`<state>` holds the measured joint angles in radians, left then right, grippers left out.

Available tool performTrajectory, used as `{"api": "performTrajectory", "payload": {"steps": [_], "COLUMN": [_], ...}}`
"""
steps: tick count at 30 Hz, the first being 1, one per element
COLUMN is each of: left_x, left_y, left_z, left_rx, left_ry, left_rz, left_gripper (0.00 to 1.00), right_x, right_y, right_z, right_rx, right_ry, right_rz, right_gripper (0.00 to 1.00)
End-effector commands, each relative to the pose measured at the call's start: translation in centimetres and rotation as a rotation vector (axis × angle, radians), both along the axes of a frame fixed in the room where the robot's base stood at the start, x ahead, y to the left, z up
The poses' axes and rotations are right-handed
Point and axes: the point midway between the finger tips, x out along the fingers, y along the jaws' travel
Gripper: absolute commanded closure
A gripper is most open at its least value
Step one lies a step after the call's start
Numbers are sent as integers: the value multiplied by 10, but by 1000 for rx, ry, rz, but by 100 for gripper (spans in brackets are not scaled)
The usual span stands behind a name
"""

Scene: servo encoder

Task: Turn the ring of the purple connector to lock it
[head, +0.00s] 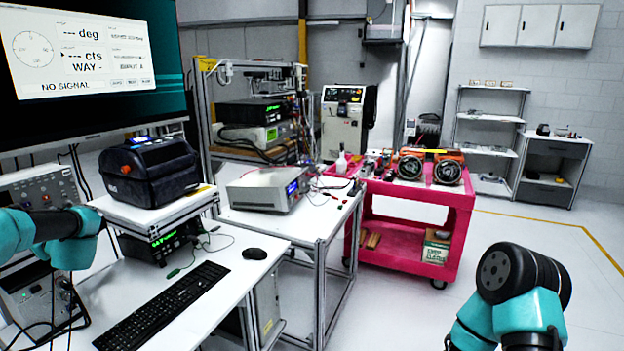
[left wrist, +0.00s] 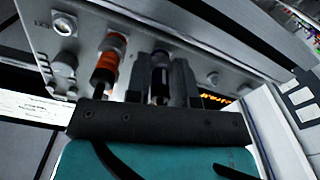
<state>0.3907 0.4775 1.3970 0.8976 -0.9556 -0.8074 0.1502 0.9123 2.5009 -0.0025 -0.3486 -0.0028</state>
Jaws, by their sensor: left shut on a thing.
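In the left wrist view my left gripper (left wrist: 160,74) has its dark fingers closed around a dark connector (left wrist: 160,61) on a grey instrument panel (left wrist: 210,48). The connector looks nearly black here, so I cannot make out its purple colour or any lock mark. Its lower part is partly hidden by the fingers and the gripper body. A second connector with an orange ring (left wrist: 108,62) stands to the left, apart from the fingers. In the head view my left arm comes in at the left edge, with its gripper out of view. My right gripper is not in view.
A bare socket (left wrist: 64,25) is at the panel's upper left, and a lit orange display (left wrist: 215,101) is right of the fingers. In the head view a keyboard (head: 163,306) and mouse (head: 254,253) lie on the desk. A black device (head: 148,172) stands on a raised shelf.

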Motion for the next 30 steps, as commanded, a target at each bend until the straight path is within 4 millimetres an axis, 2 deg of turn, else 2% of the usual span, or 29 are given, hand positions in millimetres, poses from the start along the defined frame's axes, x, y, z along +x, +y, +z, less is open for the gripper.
{"api": "performTrajectory", "payload": {"steps": [5,19,30], "left_x": [0,0,0], "left_y": [0,0,0], "left_z": [0,0,0], "left_rx": [20,189,200], "left_ry": [44,424,449], "left_rz": [0,0,0], "left_gripper": [93,93,93], "right_x": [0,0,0], "right_y": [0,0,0], "right_z": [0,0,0], "right_rx": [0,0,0], "right_ry": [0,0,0], "right_rz": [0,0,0], "right_gripper": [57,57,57]}}
